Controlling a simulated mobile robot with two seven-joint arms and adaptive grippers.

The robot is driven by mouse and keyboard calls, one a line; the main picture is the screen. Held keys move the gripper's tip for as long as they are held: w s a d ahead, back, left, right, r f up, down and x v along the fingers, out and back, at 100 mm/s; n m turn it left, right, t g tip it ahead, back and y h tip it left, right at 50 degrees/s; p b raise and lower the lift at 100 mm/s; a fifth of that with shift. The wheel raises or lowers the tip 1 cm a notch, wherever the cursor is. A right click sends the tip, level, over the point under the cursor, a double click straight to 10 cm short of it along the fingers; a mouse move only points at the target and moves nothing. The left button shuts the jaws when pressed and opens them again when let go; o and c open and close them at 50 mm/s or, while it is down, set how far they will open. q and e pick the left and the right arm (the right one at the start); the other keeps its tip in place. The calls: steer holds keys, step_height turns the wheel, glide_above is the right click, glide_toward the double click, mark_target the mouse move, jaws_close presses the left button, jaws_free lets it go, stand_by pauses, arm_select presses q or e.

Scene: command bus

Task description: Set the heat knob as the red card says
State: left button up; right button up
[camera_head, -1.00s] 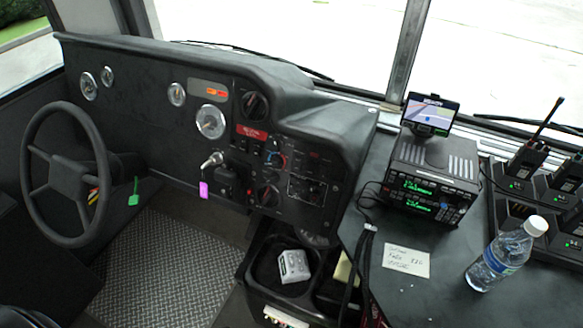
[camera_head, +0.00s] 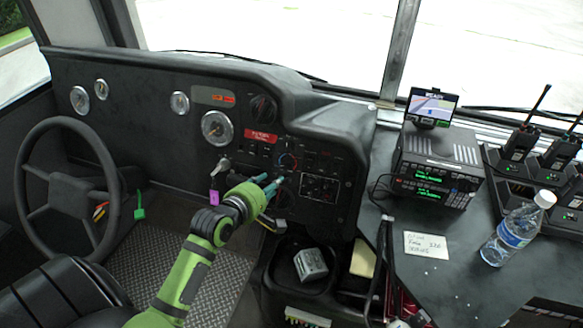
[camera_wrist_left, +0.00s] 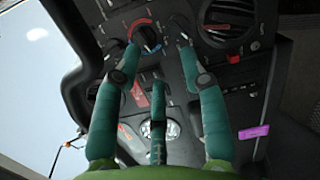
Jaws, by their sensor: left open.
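The heat knob (camera_head: 287,161) is a dark dial with a red and blue arc on the centre dash panel. In the wrist view my left gripper (camera_wrist_left: 159,52) has one fingertip beside the knob and the other near a second dial; contact is unclear. A red card (camera_head: 261,135) sits left of and above the knob; its text is too small to read.
A steering wheel (camera_head: 72,185) stands at left. A pink tag (camera_head: 214,197) hangs by the ignition. Air vents and switches surround the knob. A radio unit (camera_head: 437,180), white note (camera_head: 427,245) and water bottle (camera_head: 515,232) are on the right console.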

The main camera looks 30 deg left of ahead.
mark_target(285, 164)
arm_select(q)
steer(key=shift+n+t, duration=0.4)
steer(key=shift+n, duration=0.2)
steer(key=w, duration=0.6)
steer(key=shift+w+a+r, duration=0.15)
steer(key=shift+w+a, duration=0.2)
steer(key=shift+a, duration=0.05)
steer(key=shift+w, duration=0.4)
arm_select(e)
steer(key=shift+a+f, duration=0.1)
steer(key=shift+a, duration=0.3)
arm_select(q)
jaws_close()
arm_select(e)
steer(key=shift+s+d, duration=0.1)
steer(key=shift+s, duration=0.15)
